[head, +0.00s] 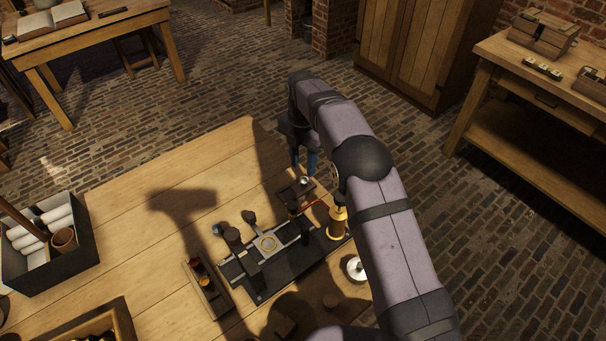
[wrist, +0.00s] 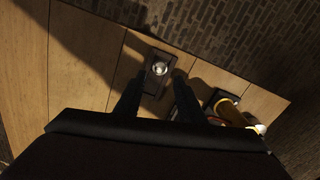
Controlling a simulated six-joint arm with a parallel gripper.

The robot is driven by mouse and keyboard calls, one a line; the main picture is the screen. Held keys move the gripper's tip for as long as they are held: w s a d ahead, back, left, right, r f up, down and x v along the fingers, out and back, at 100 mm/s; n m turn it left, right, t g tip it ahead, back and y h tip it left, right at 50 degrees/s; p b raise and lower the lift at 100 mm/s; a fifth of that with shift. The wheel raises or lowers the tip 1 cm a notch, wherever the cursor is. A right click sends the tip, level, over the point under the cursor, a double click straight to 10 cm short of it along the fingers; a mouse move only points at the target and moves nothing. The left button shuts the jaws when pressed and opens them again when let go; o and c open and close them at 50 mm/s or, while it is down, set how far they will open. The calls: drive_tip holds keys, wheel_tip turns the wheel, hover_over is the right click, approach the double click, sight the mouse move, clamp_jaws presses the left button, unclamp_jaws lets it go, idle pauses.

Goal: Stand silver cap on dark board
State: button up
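A small silver cap (head: 306,181) sits in a small dark brown tray (head: 288,190) near the table's far right edge. In the wrist view the cap (wrist: 159,68) shows between and beyond my fingertips, apart from them. My gripper (head: 305,162) is open and empty, pointing down above the tray. A dark board (head: 289,267) lies nearer, in front of the tray. It carries a grey strip with a pale ring (head: 267,243) and dark upright parts. My arm covers part of the table to the right.
A yellow brass cylinder (head: 338,225) stands right of the board, with a white disc (head: 355,268) nearby. A narrow wooden tray (head: 206,293) with small metal pieces lies left of the board. A grey box (head: 72,250) with white rolls stands far left. The table's left middle is clear.

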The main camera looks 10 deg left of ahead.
drive_tip(key=shift+r, duration=2.95)
drive_tip(key=s+d+r+m, duration=0.2)
drive_tip(key=s+d+m, duration=0.8)
drive_tip(key=d+m, duration=0.5)
drive_tip(key=s+d+f+m, duration=0.2)
drive_tip(key=s+d+m, duration=0.2)
drive_tip(key=s+m, duration=0.3)
drive_tip(key=s+d+f+m, duration=0.3)
drive_tip(key=s+m, duration=0.4)
drive_tip(key=s, duration=0.6)
drive_tip(key=shift+s+d+m, duration=0.35)
drive_tip(key=shift+d+m, duration=0.05)
drive_tip(key=shift+d, duration=0.2)
